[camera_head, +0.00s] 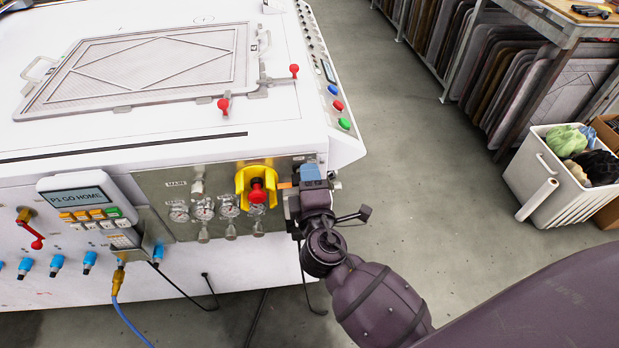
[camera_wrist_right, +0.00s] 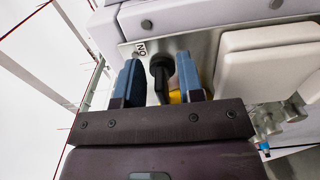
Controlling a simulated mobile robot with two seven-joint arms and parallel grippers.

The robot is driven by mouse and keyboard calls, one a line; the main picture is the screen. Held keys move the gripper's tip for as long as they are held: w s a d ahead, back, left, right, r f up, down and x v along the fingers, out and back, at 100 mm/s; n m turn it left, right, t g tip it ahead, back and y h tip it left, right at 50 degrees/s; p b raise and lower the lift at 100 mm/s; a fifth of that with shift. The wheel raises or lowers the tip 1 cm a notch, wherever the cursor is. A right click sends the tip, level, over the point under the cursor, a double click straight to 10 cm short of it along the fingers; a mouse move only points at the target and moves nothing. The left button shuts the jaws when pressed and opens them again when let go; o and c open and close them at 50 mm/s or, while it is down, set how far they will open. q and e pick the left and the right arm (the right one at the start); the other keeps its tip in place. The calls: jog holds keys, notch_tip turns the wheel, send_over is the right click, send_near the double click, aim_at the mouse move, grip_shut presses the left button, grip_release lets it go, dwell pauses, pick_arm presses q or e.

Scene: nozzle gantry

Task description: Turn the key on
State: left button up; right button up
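The black key (camera_wrist_right: 161,72) shows in the right wrist view on a metal panel (camera_wrist_right: 215,45), beside a small "ON" label (camera_wrist_right: 141,48). My right gripper (camera_wrist_right: 158,61) is open, with one blue finger on each side of the key. A gap shows between the left finger and the key; the right finger is close to it, and I cannot tell whether they touch. In the head view my right gripper (camera_head: 311,174) is at the right end of the machine's front panel (camera_head: 150,190) and hides the key. My left gripper is not in view.
A red knob (camera_head: 257,192) in a yellow guard sits just left of my right gripper, with gauges (camera_head: 203,212) beside it. A control pendant (camera_head: 92,207) hangs further left. Open floor (camera_head: 430,170) lies to the right, then a white bin (camera_head: 560,185).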

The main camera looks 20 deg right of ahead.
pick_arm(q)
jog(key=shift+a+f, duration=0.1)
pick_arm(e)
jog(key=v, duration=1)
jog(key=shift+s, duration=0.4)
jog(key=shift+a, duration=0.15)
notch_tip(320, 180, down, 6)
jog(key=s+d+m+g+y+p, duration=0.1)
jog(key=s+m+g+y+p, duration=0.1)
jog(key=m+g+y, duration=0.4)
pick_arm(q)
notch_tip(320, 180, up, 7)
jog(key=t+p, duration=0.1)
jog(key=p, duration=0.5)
pick_arm(e)
jog(key=s+d+m+h, duration=0.1)
jog(key=s+d+m, duration=0.6)
jog(key=s+d, duration=0.3)
jog(key=s, duration=0.4)
jog(key=shift+d+f, duration=0.2)
jog(key=shift+d, duration=0.15)
